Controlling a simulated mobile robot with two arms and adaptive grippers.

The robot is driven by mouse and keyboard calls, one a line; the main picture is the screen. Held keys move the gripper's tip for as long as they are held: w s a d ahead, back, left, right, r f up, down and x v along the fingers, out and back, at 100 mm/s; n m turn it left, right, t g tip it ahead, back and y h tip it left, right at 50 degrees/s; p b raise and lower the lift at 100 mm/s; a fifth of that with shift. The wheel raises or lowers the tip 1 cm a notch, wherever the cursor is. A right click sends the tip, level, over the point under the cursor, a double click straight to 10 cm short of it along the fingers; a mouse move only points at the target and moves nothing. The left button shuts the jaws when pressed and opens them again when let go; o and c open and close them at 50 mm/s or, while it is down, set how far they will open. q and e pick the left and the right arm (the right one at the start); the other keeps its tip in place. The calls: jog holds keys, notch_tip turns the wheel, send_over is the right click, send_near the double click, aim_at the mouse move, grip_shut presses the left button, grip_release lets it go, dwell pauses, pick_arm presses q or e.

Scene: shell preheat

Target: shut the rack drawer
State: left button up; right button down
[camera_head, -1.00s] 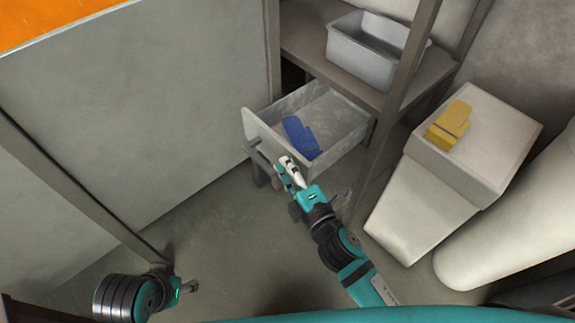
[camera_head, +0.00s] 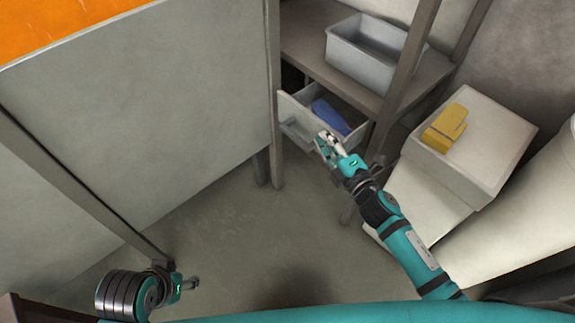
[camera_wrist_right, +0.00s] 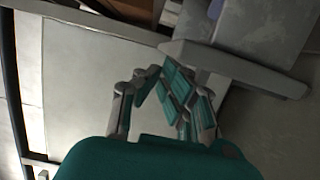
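The grey rack drawer (camera_head: 296,121) is partly open under the rack shelf. A blue glove-like item (camera_head: 329,114) lies inside it. My right gripper (camera_head: 326,142) is at the drawer's front, near its right end; contact is hard to tell in the head view. In the right wrist view my gripper (camera_wrist_right: 175,85) has its fingers drawn together with nothing visible between them, close below the drawer's front edge (camera_wrist_right: 240,70). My left gripper (camera_head: 191,284) is low at the left, far from the drawer; its fingers are too small to read.
A grey open bin (camera_head: 372,62) stands on the rack shelf (camera_head: 309,42) above the drawer. A rack post (camera_head: 408,65) rises right of the drawer. A pale box (camera_head: 485,145) with a yellow item (camera_head: 445,128) stands at right. A large grey panel (camera_head: 140,100) stands at left. The floor between is clear.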

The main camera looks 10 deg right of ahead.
pick_arm(q)
jog(key=shift+s, duration=0.15)
pick_arm(e)
jog(key=w+d, duration=0.6)
jog(key=d, duration=0.2)
jog(key=shift+d, duration=0.15)
pick_arm(q)
jog(key=shift+a, duration=0.1)
